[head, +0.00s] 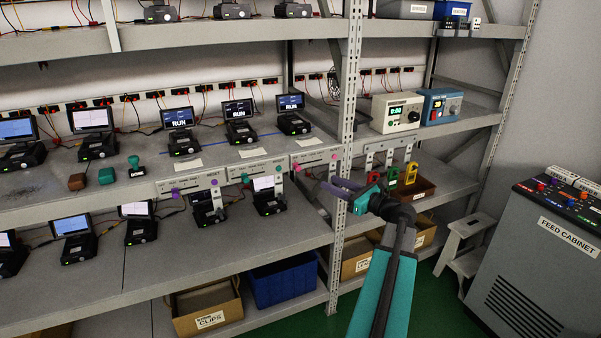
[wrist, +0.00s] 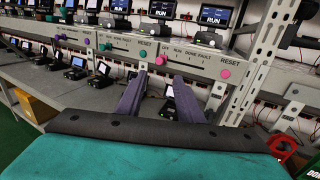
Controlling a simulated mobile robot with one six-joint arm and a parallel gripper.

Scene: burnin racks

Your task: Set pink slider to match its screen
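The pink slider's knob (wrist: 161,60) sits at the left end of its label strip on the shelf edge, by the leftmost label. The strip reads RUN, DONE, FAULT and RESET to the right. The pink knob also shows in the head view (head: 297,168). Its screen (head: 291,102), on the shelf above, reads RUN; it shows in the wrist view (wrist: 214,15). My gripper (wrist: 159,76) is open and empty, its two purple fingers pointing at the strip with the knob between and beyond their tips. In the head view my gripper (head: 342,188) is in front of the rack.
A pink RESET button (wrist: 225,74) is right of the slider. Teal (head: 245,178) and purple (head: 176,193) sliders are to the left. A rack upright (head: 347,100) stands close on the right. Red, yellow and green handles (head: 411,173) and a feed cabinet (head: 545,255) are farther right.

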